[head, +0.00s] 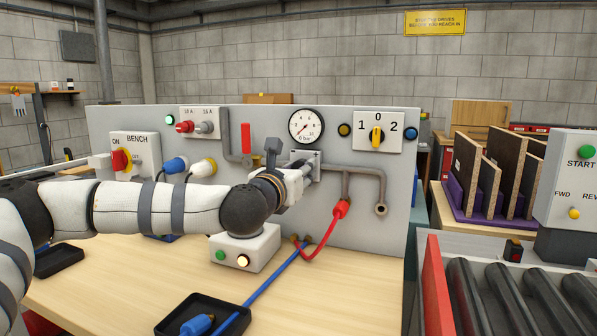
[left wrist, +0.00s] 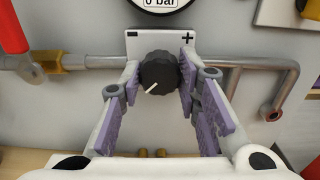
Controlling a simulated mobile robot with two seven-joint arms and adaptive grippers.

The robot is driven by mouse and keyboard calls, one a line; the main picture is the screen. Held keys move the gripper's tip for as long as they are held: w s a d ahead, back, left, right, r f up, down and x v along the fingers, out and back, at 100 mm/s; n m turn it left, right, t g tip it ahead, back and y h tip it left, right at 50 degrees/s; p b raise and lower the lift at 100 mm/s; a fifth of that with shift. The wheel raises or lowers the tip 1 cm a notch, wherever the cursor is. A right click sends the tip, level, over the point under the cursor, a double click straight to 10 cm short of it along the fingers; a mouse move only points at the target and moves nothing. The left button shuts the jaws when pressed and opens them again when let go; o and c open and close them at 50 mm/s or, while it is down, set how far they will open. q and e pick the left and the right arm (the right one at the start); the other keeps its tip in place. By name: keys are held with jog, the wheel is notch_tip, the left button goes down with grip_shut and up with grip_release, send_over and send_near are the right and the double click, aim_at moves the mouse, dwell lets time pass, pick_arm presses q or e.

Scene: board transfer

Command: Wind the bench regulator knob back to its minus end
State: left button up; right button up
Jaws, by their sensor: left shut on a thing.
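The regulator knob (left wrist: 160,68) is black and ridged, with a white pointer line aimed down and to the left. It sits on a pale plate (left wrist: 144,40) with a minus at its left and a plus at its right. My left gripper (left wrist: 159,82) is shut on the knob, one purple-padded finger at each side. In the head view my left gripper (head: 298,176) reaches the panel below the round gauge (head: 307,127), and the knob is hidden there. The gauge's readout is 0 bar. My right gripper is in neither view.
The grey panel (head: 270,215) carries a red BENCH switch (head: 121,160), plugs, pipes and a yellow selector (head: 377,137). A button box (head: 246,248) and black tray (head: 203,316) occupy the wooden bench.

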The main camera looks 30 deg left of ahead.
pick_arm(q)
jog(key=shift+r, duration=0.1)
jog(key=o, duration=1.1)
jog(key=v, duration=1.2)
